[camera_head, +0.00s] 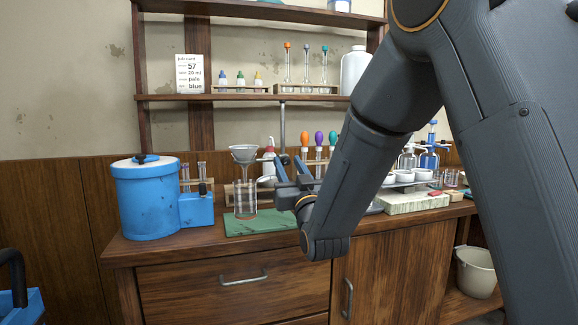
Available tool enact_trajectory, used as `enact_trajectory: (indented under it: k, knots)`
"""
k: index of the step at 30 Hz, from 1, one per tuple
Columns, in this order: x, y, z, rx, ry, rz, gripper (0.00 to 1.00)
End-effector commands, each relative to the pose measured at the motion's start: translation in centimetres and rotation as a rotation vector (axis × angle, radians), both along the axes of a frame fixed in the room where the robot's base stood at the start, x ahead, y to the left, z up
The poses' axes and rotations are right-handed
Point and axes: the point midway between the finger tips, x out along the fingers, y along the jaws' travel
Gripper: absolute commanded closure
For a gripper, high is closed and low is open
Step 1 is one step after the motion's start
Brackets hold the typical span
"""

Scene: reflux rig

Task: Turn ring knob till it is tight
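A grey metal funnel (243,149) sits above a clear glass cylinder (245,200) on a green mat (262,221). An upright metal rod (282,125) rises behind, to the right of the funnel. My gripper (290,165) comes in from the right, in front of the rod's lower part and just right of the funnel. Its two blue fingers appear to stand apart. I cannot make out the ring knob; the gripper may hide it. Whether a finger touches anything there is too small to tell.
A blue tank (147,200) stands on the bench at left, with tubes beside it. Droppers with coloured bulbs (319,138) stand close behind my gripper. White cups (408,176) and bottles are at right. A shelf (230,97) with bottles and a job card (189,74) hangs above.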

Motion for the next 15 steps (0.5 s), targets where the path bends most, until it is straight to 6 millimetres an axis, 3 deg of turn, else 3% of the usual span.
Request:
enact_trajectory:
  k: [9, 15]
  knots:
    - [0.31, 0.09, 0.09, 0.0, 0.001, 0.0, 0.65]
    - [0.3, 0.08, 0.09, 0.0, 0.001, 0.0, 0.99]
